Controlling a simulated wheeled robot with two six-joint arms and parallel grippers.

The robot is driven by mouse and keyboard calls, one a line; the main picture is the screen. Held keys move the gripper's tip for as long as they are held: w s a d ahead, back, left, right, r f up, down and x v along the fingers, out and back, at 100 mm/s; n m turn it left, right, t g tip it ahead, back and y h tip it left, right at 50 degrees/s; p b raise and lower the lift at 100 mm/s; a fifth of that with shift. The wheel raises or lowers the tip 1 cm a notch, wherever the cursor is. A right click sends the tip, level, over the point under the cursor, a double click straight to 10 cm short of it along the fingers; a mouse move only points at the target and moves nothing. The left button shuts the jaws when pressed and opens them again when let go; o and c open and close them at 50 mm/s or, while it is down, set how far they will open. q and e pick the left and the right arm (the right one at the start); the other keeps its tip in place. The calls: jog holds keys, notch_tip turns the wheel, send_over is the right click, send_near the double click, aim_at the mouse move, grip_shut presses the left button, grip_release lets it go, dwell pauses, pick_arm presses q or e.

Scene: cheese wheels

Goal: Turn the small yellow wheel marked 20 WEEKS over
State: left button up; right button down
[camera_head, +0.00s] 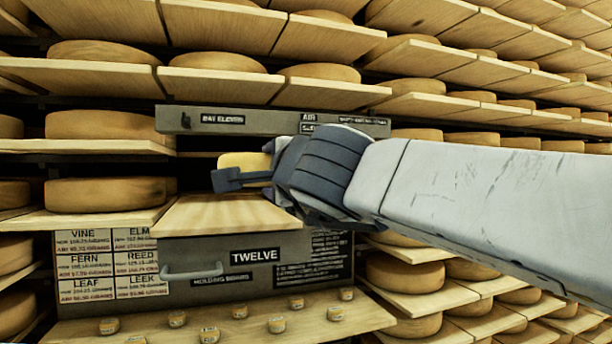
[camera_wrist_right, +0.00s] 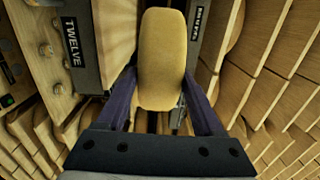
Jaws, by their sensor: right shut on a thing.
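The small yellow wheel (camera_head: 243,161) is between the fingers of my right gripper (camera_head: 228,179), above the pale wooden board labelled TWELVE (camera_head: 225,215). In the right wrist view the yellow wheel (camera_wrist_right: 162,60) shows as a long rounded shape, with the dark fingers of the right gripper (camera_wrist_right: 161,92) shut on both its sides. The wheel looks clear of the board, but the near finger and the wrist hide part of it. I cannot read a 20 WEEKS mark on it. My left gripper is not in view.
A grey drawer front or beam (camera_head: 270,121) runs just above the gripper. A label panel (camera_head: 112,265) stands at the left. A lower shelf (camera_head: 240,328) holds several small cheese pieces. Shelves of large cheese wheels (camera_head: 108,194) surround the place. The TWELVE board's visible top is bare.

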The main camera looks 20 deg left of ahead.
jog(key=b+v, duration=0.7)
jog(key=v, duration=0.5)
jog(key=shift+s+d+r, duration=0.2)
jog(key=shift+s+d, duration=0.05)
dwell(1.1)
dwell(0.7)
